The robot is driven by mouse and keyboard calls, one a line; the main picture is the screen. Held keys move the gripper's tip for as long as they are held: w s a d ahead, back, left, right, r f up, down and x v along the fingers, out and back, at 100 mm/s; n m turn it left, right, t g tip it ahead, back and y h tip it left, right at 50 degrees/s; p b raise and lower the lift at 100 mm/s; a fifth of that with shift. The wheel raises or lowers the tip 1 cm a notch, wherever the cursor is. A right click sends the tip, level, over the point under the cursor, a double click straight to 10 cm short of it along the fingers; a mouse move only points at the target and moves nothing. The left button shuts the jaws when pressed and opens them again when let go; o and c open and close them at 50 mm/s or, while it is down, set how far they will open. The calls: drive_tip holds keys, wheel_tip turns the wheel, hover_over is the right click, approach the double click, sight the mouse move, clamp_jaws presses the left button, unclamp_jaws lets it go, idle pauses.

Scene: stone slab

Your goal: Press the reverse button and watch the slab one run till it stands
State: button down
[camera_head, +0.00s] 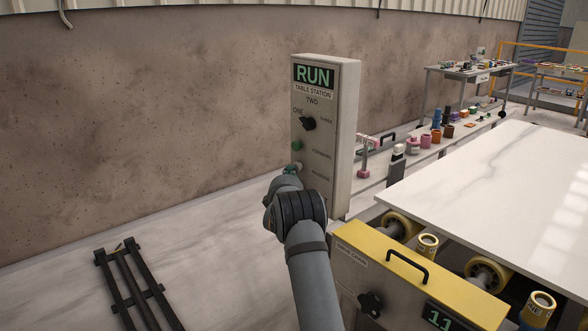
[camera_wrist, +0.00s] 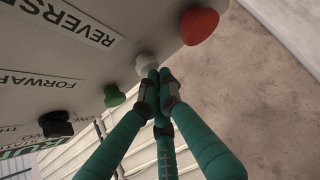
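The control box (camera_head: 345,135) stands upright, with a lit "RUN" display (camera_head: 313,75) over the words "TABLE STATION TWO". In the wrist view its panel is upside down: a white button (camera_wrist: 147,64) sits level with the "REVERSE" label (camera_wrist: 78,22), between a green button (camera_wrist: 114,96) by "FORWARD" and a red button (camera_wrist: 200,26). My gripper (camera_wrist: 158,76) is shut and empty, its fingertips at the white button; I cannot tell if they press it. The white slab (camera_head: 500,185) lies flat on rollers at right.
A black selector knob (camera_head: 308,124) sits above the green button. A yellow-topped box (camera_head: 400,270) with a black handle and a display reading "11" stands in front of the slab. A dark frame (camera_head: 130,285) lies on the floor at left. Workbenches (camera_head: 470,75) stand far back.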

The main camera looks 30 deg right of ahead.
drive_tip(key=shift+s, duration=0.1)
drive_tip(key=shift+s+a+b, duration=0.2)
drive_tip(key=shift+a+b, duration=0.15)
drive_tip(key=shift+a, duration=0.45)
drive_tip(key=a, duration=0.2)
drive_tip(key=s+a+b, duration=0.1)
drive_tip(key=a, duration=0.2)
drive_tip(key=shift+d, duration=0.1)
idle(0.6)
